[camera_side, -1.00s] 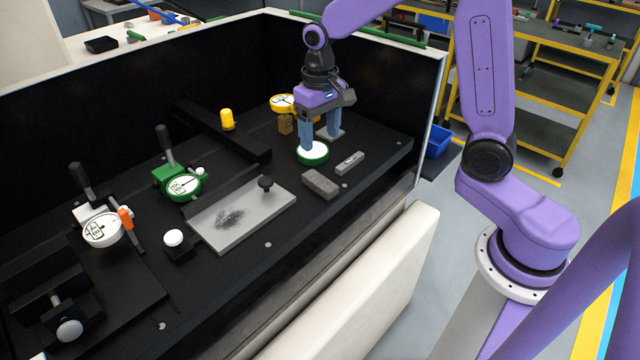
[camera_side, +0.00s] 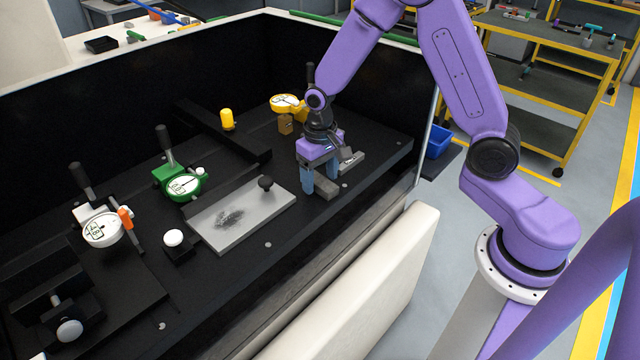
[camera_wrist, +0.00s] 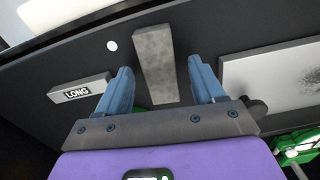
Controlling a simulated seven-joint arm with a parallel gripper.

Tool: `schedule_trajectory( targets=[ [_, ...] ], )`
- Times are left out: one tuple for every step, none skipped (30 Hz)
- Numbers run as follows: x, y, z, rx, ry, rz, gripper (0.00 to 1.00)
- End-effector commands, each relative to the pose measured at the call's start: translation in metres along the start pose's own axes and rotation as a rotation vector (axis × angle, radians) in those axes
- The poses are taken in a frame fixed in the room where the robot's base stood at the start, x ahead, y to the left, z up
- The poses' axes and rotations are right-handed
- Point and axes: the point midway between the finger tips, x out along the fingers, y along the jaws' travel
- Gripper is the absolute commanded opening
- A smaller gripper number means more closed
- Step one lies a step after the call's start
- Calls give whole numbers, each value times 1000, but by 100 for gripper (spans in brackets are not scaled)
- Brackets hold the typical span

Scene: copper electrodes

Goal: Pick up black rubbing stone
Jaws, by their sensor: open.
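The black rubbing stone appears as a dark grey, rough rectangular block (camera_wrist: 154,57) lying on the black bench top. In the side view the stone (camera_side: 326,191) is partly hidden by my fingers. My gripper (camera_side: 320,183) is over it, pointing down, with its blue fingers apart. In the wrist view my gripper (camera_wrist: 162,80) is open. The stone lies in line with the gap between the fingers, with a visible gap on each side. I cannot tell exactly how high the fingertips are.
A grey plate with a black knob (camera_side: 242,213) lies left of the stone. A light block marked LONG (camera_wrist: 79,91) lies on the other side. A yellow dial gauge (camera_side: 289,104) and brown block (camera_side: 286,124) stand behind. A green gauge (camera_side: 182,186) is farther left.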

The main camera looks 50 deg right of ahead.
Motion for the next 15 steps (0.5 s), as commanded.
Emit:
schedule_trajectory(
  targets=[
    [1,0,0,0,-1,0,68],
    [2,0,0,0,0,0,68],
    [2,0,0,0,0,0,68],
    [1,0,0,0,0,0,68],
    [1,0,0,0,1,0,68],
    [1,0,0,0,1,0,68],
    [1,0,0,0,0,0,68],
    [1,0,0,0,1,0,58],
    [1,0,0,0,1,0,45],
    [1,0,0,0,1,0,36],
    [1,0,0,0,1,0,26],
    [1,0,0,0,1,0,13],
    [1,0,0,0,1,0,3],
    [1,0,0,0,1,0,2],
    [1,0,0,0,1,0,2]
  ],
)
